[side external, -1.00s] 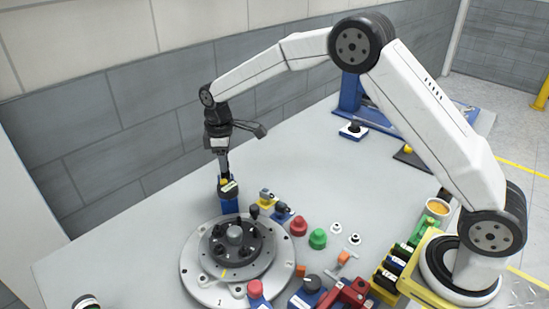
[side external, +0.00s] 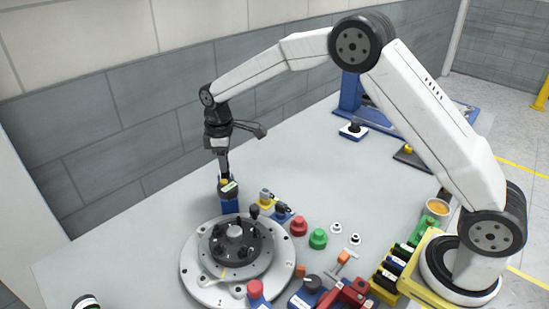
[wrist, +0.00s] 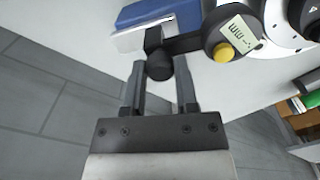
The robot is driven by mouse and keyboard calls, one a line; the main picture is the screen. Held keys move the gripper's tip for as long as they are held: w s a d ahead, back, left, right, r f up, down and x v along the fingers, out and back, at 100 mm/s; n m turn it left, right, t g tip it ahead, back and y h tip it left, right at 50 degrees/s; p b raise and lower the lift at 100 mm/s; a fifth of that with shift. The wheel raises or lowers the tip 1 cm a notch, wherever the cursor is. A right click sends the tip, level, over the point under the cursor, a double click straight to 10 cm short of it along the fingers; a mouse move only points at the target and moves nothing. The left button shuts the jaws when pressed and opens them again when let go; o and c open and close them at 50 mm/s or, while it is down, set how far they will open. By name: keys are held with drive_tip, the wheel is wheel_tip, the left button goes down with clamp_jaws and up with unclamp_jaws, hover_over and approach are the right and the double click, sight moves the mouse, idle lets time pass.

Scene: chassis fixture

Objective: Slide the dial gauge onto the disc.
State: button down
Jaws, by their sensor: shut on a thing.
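The dial gauge (side external: 229,187) has a dark round body, a small digital display and a yellow button. It is at the blue block (side external: 230,206) behind the disc. In the wrist view the gauge (wrist: 222,36) extends to the right from a dark knob (wrist: 159,66). My gripper (wrist: 160,74) is shut on this knob, one finger on each side. In the side view my gripper (side external: 225,174) points down at the gauge and hides part of it. The disc (side external: 284,263) is a wide silver plate with a dark raised hub in front of the block.
Small yellow and blue fixtures (side external: 267,197) stand right of the gauge. A red knob (side external: 299,226), a green knob (side external: 318,239) and several clamps and blocks crowd the disc's right side. The grey table is clear behind them and to the left.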

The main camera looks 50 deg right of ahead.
sight(227, 186)
drive_tip(key=shift+s+a, duration=0.7)
drive_tip(key=shift+s, duration=0.2)
drive_tip(key=shift+s+a, duration=0.65)
drive_tip(key=shift+s, duration=0.3)
drive_tip(key=shift+s+a, duration=0.7)
drive_tip(key=shift+s, duration=0.2)
drive_tip(key=shift+c, duration=1.8)
unclamp_jaws()
drive_tip(key=shift+s, duration=0.1)
drive_tip(key=shift+r, duration=0.1)
drive_tip(key=shift+r, duration=0.5)
wheel_tip(227, 186, up, 7)
drive_tip(key=shift+f, duration=0.15)
drive_tip(key=shift+d, duration=0.1)
